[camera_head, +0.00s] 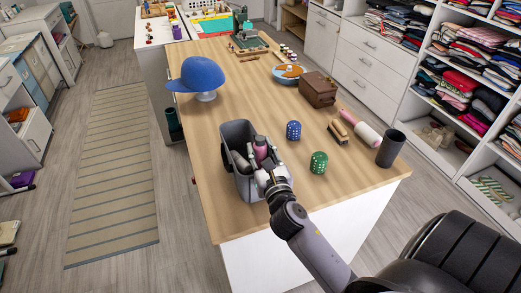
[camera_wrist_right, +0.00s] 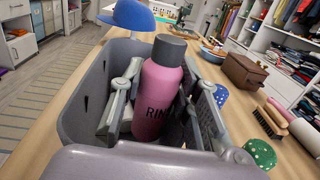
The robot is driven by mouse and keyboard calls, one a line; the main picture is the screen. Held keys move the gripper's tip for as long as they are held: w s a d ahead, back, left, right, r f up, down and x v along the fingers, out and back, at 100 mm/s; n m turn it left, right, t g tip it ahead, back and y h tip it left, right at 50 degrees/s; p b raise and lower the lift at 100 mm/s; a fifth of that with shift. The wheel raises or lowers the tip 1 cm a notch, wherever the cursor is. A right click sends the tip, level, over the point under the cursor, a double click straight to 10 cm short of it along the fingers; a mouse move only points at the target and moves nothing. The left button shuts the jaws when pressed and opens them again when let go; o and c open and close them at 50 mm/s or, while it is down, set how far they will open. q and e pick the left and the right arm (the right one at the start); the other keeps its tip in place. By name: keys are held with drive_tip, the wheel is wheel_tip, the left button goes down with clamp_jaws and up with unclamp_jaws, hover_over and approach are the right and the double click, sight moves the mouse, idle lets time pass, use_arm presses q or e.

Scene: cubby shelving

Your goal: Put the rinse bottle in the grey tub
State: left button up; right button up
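The grey tub (camera_head: 231,135) stands near the left edge of the wooden table; its wall fills the left of the right wrist view (camera_wrist_right: 85,105). The pink rinse bottle (camera_head: 260,151), with a dark grey cap and dark lettering (camera_wrist_right: 158,95), is inside the tub's walls, roughly upright; its base is hidden. My right gripper (camera_head: 262,162) reaches into the tub with one finger on each side of the bottle. In the right wrist view the fingers (camera_wrist_right: 160,105) are spread, with a gap showing on the bottle's right. My left gripper is not in view.
The table's middle is clear.

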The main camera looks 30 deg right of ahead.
drive_tip(key=o, duration=0.4)
drive_tip(key=shift+s+a+f, duration=0.1)
drive_tip(key=shift+f, duration=0.45)
drive_tip(key=shift+o, duration=0.2)
drive_tip(key=shift+r, duration=0.15)
drive_tip(key=shift+r+p, duration=0.45)
drive_tip(key=shift+r, duration=0.05)
drive_tip(key=b+v, duration=0.3)
drive_tip(key=v, duration=0.8)
drive_tip(key=shift+s+r, duration=0.25)
drive_tip(key=shift+s, duration=0.1)
